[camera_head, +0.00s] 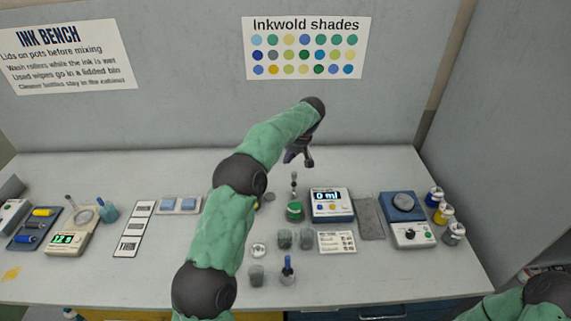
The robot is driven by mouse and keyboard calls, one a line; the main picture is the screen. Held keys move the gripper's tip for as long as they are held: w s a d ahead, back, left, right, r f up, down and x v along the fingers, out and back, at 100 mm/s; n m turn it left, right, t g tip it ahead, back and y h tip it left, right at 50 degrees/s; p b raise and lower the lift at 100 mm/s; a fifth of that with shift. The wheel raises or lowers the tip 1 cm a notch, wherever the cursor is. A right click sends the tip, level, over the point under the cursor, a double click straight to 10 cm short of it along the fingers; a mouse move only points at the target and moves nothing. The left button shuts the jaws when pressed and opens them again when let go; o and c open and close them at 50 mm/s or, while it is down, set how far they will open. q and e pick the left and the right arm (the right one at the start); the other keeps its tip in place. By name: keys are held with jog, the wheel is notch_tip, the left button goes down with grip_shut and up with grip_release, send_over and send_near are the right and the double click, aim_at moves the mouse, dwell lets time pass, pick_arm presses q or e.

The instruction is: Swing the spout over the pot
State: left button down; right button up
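My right gripper is out of view; only part of my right arm shows at bottom right.
Several grey cups (285,239) and a blue-topped dropper bottle (288,271) stand in front of the pot. A grey slab (370,217), a blue mixer (404,208) and several ink jars (444,214) are to the right. A scale (75,232) is at left. My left arm hides part of the bench.

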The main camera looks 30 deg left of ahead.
pick_arm(q)
jog(key=shift+v, duration=0.8)
jog(key=shift+r, duration=0.1)
